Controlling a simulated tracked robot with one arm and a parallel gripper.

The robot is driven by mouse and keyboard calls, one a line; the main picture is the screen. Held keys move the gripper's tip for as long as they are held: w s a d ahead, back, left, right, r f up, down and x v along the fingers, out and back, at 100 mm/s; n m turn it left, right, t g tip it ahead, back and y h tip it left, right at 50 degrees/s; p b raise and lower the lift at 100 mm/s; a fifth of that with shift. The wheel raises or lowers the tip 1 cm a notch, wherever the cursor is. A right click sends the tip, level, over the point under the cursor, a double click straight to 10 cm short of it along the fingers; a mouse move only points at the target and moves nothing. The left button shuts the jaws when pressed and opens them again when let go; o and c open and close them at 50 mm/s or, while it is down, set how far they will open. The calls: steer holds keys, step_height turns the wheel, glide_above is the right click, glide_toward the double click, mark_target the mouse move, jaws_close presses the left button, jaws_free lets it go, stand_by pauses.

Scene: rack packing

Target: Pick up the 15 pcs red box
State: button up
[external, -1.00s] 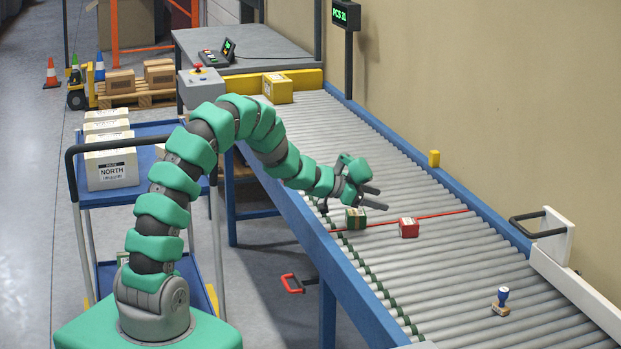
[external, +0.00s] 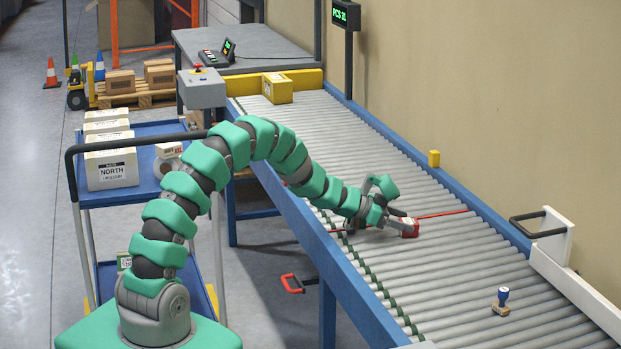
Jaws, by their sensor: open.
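The small red box (external: 411,230) with a white label sits on the conveyor rollers at the red line; its piece count is too small to read. My gripper (external: 401,221) is low over the rollers, open, with its fingers reaching to the left side of the red box. I cannot tell whether the fingers touch it or straddle it. A small green box stood just left of the red box earlier; my arm and gripper now mostly hide that spot.
A yellow box (external: 278,89) sits at the conveyor's far end. A blue-handled stamp (external: 501,302) stands on the near rollers. A blue rail (external: 372,116) and a white guard (external: 578,285) border the right side. A blue cart (external: 143,203) with white boxes stands left.

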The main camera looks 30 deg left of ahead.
steer(key=c, duration=1.1)
steer(key=shift+r, duration=0.1)
